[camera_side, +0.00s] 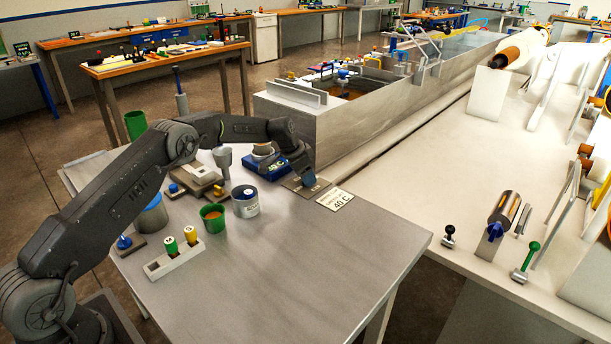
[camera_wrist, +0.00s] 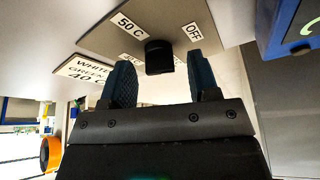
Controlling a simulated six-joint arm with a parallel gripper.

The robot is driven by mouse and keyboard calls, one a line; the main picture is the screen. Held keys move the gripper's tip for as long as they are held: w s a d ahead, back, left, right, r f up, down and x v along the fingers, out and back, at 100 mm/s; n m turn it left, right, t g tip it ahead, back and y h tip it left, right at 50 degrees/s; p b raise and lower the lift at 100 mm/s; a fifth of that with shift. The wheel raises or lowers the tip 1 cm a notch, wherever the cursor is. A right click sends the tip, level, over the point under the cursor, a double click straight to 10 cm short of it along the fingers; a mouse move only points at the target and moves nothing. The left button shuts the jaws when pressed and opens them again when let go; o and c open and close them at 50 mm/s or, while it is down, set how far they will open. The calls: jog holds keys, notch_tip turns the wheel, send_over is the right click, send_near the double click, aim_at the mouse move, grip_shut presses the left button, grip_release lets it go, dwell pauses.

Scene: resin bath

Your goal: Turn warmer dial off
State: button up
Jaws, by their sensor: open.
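The warmer dial is a small black knob (camera_wrist: 158,58) on a grey plate (camera_wrist: 178,20) in the wrist view. The plate carries the labels 50 C and OFF, and a third label is partly hidden behind the knob. I cannot tell which label the knob points at. My gripper (camera_wrist: 160,68) is open, one dark blue finger on each side of the knob, with gaps showing. In the side view my gripper (camera_side: 309,179) is low over the plate (camera_side: 293,185), hiding the knob. The blue warmer (camera_side: 262,168) shows 40 C and stands beside it with a cup on top.
A sign reading 40 C (camera_side: 336,200) lies right of the plate. A grey-white can (camera_side: 245,203), a green cup (camera_side: 212,217) and a rack of small bottles (camera_side: 172,262) stand left on the table. A metal tank wall (camera_side: 345,130) rises behind. The table's front right is clear.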

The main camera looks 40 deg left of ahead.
jog(key=shift+w+f, duration=0.1)
jog(key=shift+f, duration=0.1)
jog(key=c, duration=0.9)
jog(key=shift+d+n+y, duration=0.15)
jog(key=shift+n+y, duration=0.75)
jog(key=shift+n, duration=1.6)
jog(key=o, duration=0.9)
jog(key=v, duration=1.4)
